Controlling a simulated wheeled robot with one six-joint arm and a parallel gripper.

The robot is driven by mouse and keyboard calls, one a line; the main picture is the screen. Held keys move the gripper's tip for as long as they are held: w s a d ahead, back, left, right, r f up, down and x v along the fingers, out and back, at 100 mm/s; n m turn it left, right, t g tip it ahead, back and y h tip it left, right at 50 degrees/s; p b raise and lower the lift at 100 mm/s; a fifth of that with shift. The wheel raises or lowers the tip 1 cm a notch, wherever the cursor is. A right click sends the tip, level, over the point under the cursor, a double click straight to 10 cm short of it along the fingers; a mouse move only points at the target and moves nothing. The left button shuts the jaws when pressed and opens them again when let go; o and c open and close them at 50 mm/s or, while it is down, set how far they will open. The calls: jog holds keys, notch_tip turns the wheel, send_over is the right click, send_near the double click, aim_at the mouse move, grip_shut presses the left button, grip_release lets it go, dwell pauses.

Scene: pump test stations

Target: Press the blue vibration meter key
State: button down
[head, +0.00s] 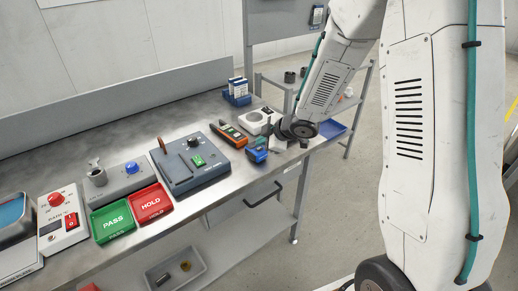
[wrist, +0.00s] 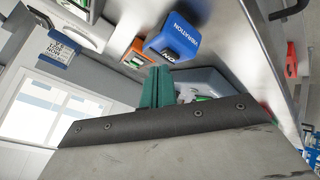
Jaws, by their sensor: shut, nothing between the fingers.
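The blue vibration meter (head: 257,151) lies near the table's front edge in the head view. In the wrist view the blue meter (wrist: 178,38) shows white lettering on its top, and lettering on its near face that is partly cut off. I cannot clearly tell the key apart from the body. My gripper (wrist: 157,72) is shut and empty, its teal fingers together just short of the meter. I cannot tell from the picture whether the tips touch it. In the head view the wrist is just right of the meter, and the fingers are hard to make out.
An orange handheld device (head: 228,135) lies left of the meter. A grey control box (head: 190,160) with a lever stands further left, beside red HOLD (head: 151,204) and green PASS (head: 112,221) trays. A white unit (head: 256,120) and a blue rack (head: 238,97) stand behind.

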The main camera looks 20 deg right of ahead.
jog(key=shift+r, duration=3)
